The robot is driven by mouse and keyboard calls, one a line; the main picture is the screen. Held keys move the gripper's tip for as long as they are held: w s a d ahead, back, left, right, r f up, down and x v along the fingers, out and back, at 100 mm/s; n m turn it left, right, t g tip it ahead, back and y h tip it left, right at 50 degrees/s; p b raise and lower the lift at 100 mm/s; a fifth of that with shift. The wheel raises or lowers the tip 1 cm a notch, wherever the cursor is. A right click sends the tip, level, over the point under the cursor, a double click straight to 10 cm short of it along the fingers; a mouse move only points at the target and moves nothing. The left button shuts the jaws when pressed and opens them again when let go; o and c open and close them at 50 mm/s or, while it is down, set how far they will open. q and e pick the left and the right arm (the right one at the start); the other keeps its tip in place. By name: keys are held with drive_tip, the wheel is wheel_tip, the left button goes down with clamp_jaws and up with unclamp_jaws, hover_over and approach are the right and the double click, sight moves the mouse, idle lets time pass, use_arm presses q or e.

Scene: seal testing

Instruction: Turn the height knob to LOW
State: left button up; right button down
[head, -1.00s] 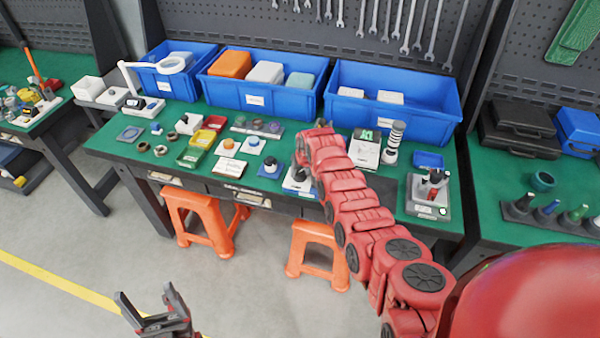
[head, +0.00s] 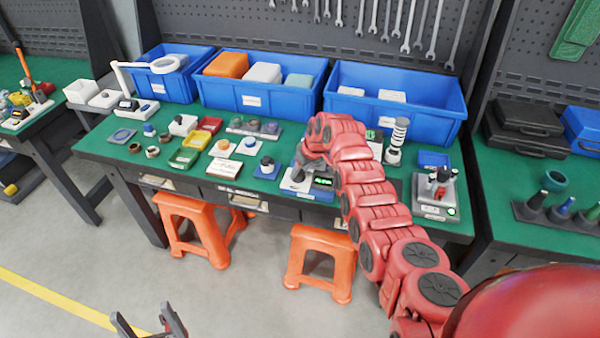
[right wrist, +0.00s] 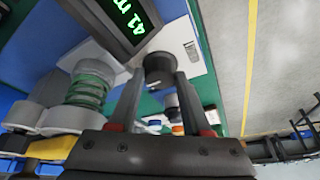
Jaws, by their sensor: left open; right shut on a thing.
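The height knob (right wrist: 160,68) is a dark round cylinder on a white device with a black display (right wrist: 122,18) showing green characters. My right gripper (right wrist: 158,80) has its two fingers on either side of the knob and is shut on it. In the head view my right gripper (head: 299,172) is over the white device (head: 293,187) at the table's front edge, and its arm hides part of it. The display (head: 322,183) shows just right of the gripper. The knob's marking cannot be read. My left gripper (head: 145,318) is open and empty, low over the floor.
The green table (head: 110,160) holds several small parts and trays left of the device. A device with a coiled column (head: 397,140) and another instrument (head: 436,190) stand to the right. Blue bins (head: 255,95) line the back. Orange stools (head: 320,262) stand in front.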

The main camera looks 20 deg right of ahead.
drive_tip(key=shift+c, duration=1.8)
unclamp_jaws()
drive_tip(key=shift+r, duration=0.1)
